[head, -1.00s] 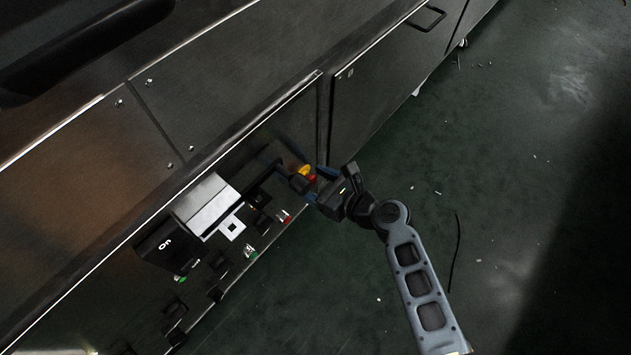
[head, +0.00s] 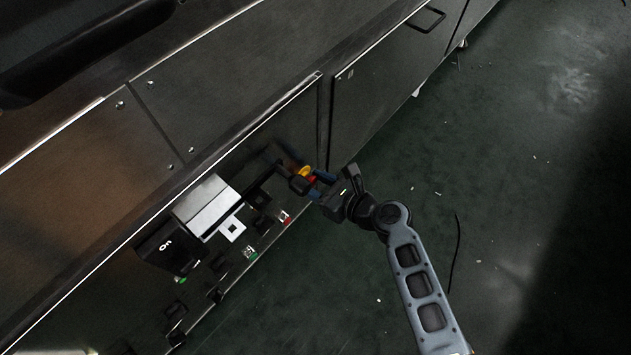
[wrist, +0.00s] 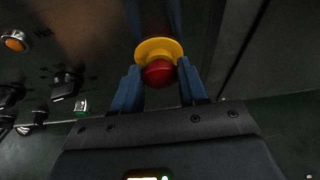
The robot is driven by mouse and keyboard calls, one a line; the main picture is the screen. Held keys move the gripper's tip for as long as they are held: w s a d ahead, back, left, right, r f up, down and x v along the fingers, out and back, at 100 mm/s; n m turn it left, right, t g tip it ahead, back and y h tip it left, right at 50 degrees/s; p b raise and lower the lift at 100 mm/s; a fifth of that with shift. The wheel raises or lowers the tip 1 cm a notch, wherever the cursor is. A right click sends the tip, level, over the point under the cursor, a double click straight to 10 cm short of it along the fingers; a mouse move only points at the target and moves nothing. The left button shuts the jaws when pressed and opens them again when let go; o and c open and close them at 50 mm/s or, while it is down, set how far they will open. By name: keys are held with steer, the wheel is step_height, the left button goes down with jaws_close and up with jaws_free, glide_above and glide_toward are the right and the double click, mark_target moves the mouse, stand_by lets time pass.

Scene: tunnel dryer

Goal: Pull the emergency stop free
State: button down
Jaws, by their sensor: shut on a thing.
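The emergency stop is a red mushroom button (wrist: 159,73) on a yellow collar (wrist: 158,49), on the dark front panel of the dryer. In the wrist view it sits between the two blue fingers of my gripper (wrist: 160,82). The fingers are closed in on its sides. In the head view the red button (head: 312,180) and yellow collar (head: 304,171) show small at the panel's right end, with my gripper (head: 312,182) around them. The gripper partly hides the button there.
Left of the stop, the panel carries black knobs (wrist: 65,84), an orange lamp (wrist: 15,41), a red switch (head: 285,217) and a green switch (head: 250,252). A white-topped box (head: 207,205) juts out from it. A cabinet door (head: 385,85) is to the right. Open green floor (head: 520,200) lies in front.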

steer(key=shift+s+d+r+p, duration=0.15)
steer(key=shift+s+d+p, duration=0.05)
steer(key=shift+d+p, duration=0.15)
steer(key=shift+s+d, duration=0.15)
steer(key=c, duration=0.6)
jaws_free()
steer(key=p+v, duration=0.3)
steer(key=v, duration=0.4)
steer(key=shift+s+d, duration=0.25)
steer(key=shift+d, duration=0.05)
